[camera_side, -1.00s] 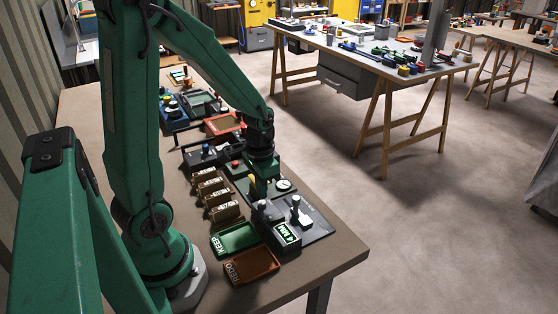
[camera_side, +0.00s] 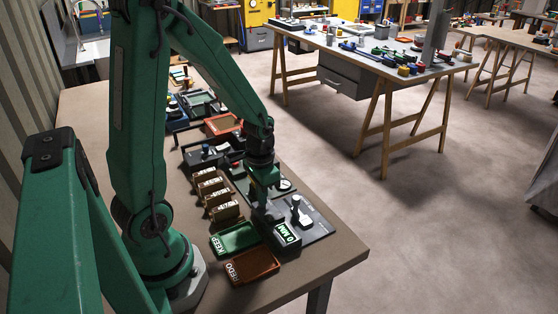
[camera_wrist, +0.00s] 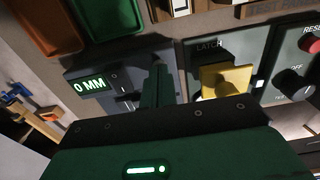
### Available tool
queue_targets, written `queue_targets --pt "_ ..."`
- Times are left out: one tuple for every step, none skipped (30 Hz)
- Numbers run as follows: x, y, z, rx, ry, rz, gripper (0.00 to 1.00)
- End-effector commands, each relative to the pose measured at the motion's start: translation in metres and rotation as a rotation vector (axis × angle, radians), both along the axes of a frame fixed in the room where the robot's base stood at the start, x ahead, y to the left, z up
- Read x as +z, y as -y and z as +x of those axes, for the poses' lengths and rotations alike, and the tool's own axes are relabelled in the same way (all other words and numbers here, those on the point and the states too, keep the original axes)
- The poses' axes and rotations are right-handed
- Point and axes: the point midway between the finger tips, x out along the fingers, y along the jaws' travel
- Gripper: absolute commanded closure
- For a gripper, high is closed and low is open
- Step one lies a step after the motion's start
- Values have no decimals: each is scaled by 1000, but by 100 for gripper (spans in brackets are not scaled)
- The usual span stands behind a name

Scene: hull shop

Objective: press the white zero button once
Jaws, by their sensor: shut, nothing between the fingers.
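My gripper (camera_wrist: 160,85) is shut and empty, pointing down over the dark readout box (camera_wrist: 130,62). In the side view my gripper (camera_side: 262,208) is low at the box, its tips hard to make out against it. The box's display (camera_wrist: 90,86) reads 0 MM and also shows in the side view (camera_side: 287,234). I cannot make out the white zero button; my fingers cover part of the box top. I cannot tell whether the fingertips touch it.
A yellow latch block (camera_wrist: 226,80) and a panel with a red reset button (camera_wrist: 311,45) are close by. A green KEEP tray (camera_side: 235,237) and a brown REDO tray (camera_side: 253,266) lie in front. A post (camera_side: 297,208) stands on the grey plate to the right.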

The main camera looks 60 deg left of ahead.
Motion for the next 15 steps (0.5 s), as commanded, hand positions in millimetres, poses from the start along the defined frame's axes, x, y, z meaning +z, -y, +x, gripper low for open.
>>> queue_targets --pt "0 0 0 0 -1 0 100" --pt "0 0 0 0 -1 0 100" --pt "1 0 0 0 0 0 100" --pt "1 0 0 0 0 0 100" --pt "2 0 0 0 0 0 100" --pt "3 0 0 0 0 0 100" --pt "4 0 0 0 0 0 100" --pt "6 0 0 0 0 0 100" --pt "8 0 0 0 0 0 100" --pt "10 0 0 0 1 0 100" --pt "11 0 0 0 2 1 100" --pt "14 0 0 0 1 0 100" --pt "15 0 0 0 1 0 100" --pt "17 0 0 0 0 0 100" --pt "19 0 0 0 1 0 100"
